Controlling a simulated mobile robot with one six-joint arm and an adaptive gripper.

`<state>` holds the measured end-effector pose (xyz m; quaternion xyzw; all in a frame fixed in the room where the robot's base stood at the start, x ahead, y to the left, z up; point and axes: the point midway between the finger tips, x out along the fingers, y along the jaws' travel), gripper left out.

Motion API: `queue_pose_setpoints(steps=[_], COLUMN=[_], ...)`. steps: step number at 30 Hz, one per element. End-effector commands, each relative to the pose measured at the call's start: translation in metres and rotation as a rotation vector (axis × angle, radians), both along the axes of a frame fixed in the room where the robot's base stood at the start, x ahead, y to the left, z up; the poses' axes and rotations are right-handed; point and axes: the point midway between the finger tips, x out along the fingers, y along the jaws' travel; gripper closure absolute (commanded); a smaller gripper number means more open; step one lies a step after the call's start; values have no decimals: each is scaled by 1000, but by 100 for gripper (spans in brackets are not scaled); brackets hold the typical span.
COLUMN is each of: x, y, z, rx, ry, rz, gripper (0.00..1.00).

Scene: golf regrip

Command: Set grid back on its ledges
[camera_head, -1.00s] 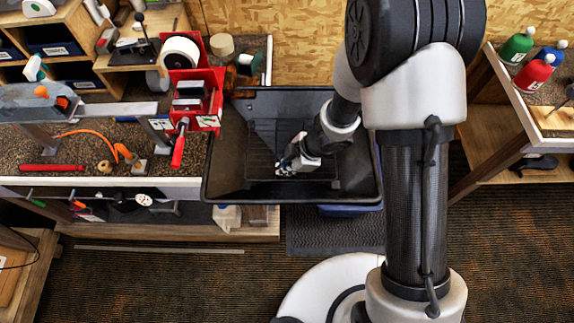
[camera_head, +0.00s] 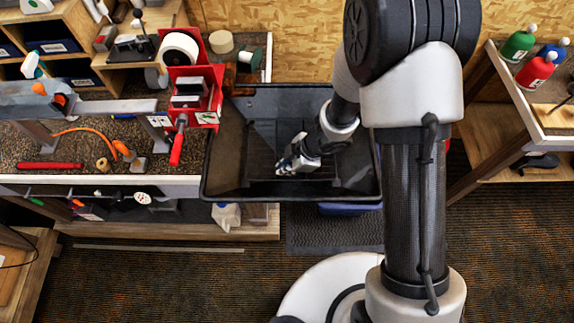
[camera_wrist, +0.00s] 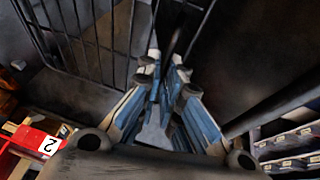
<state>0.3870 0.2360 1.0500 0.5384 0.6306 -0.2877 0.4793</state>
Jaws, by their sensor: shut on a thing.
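The dark wire grid (camera_wrist: 85,45) shows in the wrist view, its thin bars running from my fingers toward the top left. In the head view the grid (camera_head: 262,158) is faint against the dark inside of the black tub (camera_head: 208,165). My gripper (camera_head: 285,168) is inside the tub's outline, near its middle. In the wrist view my gripper (camera_wrist: 165,62) has its blue and white fingers closed on the near edge of the grid. The ledges cannot be told apart in the dark interior, and I cannot tell whether the grid touches them.
Coloured bottles (camera_head: 535,70) stand on a shelf at the right. A white jug (camera_head: 227,216) is below the tub's front left.

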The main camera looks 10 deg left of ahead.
Motion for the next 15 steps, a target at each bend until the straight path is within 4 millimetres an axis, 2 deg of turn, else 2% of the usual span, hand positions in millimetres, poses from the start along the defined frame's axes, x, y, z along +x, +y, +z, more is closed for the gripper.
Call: queue_pose_setpoints(steps=[12, 13, 15], x=[0, 0, 0], y=[0, 0, 0], z=[-7, -6, -6], rx=[0, 0, 0], ry=[-1, -1, -1], rz=[0, 0, 0], gripper=[100, 92, 87])
